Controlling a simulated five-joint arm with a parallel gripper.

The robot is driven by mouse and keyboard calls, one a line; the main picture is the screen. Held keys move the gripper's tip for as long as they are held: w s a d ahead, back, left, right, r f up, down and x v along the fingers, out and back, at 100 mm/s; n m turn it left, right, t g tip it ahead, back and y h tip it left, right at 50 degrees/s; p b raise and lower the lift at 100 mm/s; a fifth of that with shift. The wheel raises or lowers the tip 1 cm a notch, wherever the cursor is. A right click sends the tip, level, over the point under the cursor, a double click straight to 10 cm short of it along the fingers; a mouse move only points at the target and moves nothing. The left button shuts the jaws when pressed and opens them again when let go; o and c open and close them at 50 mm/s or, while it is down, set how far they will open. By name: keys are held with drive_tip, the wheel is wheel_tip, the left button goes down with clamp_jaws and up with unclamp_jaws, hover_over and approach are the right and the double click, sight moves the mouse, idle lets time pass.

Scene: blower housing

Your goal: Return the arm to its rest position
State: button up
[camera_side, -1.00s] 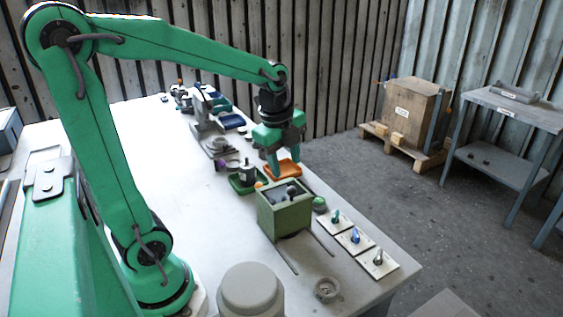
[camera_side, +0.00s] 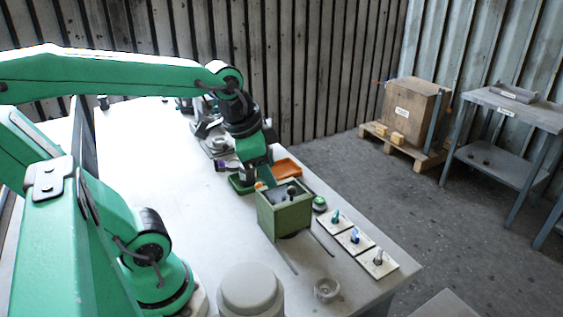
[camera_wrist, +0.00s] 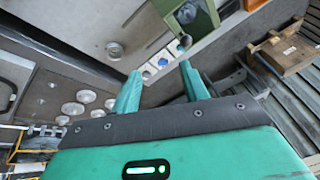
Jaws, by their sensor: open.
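My gripper (camera_side: 258,172) is on the green arm, above the table close behind the green box-shaped housing (camera_side: 285,216). In the wrist view my gripper (camera_wrist: 160,88) shows two green fingers spread apart with nothing between them. The housing also shows at the top of the wrist view (camera_wrist: 205,15), beyond the fingertips. In the side view the lower fingers overlap the area of a green tray (camera_side: 240,186), and I cannot tell the exact gap to it.
An orange tray (camera_side: 288,168) lies behind the housing. Several switch plates (camera_side: 355,238) line the table's right edge. A small grey cup (camera_side: 327,290) sits near the front. The white table's left part (camera_side: 150,150) is clear. A crate on a pallet (camera_side: 412,112) stands on the floor.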

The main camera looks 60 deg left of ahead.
drive_tip(key=s+n, duration=0.1)
drive_tip(key=s+d+n, duration=0.1)
drive_tip(key=n, duration=0.1)
drive_tip(key=s+n+t, duration=0.1)
drive_tip(key=n, duration=0.1)
drive_tip(key=shift+s+d, duration=0.15)
drive_tip(key=shift+d, duration=0.2)
idle(0.8)
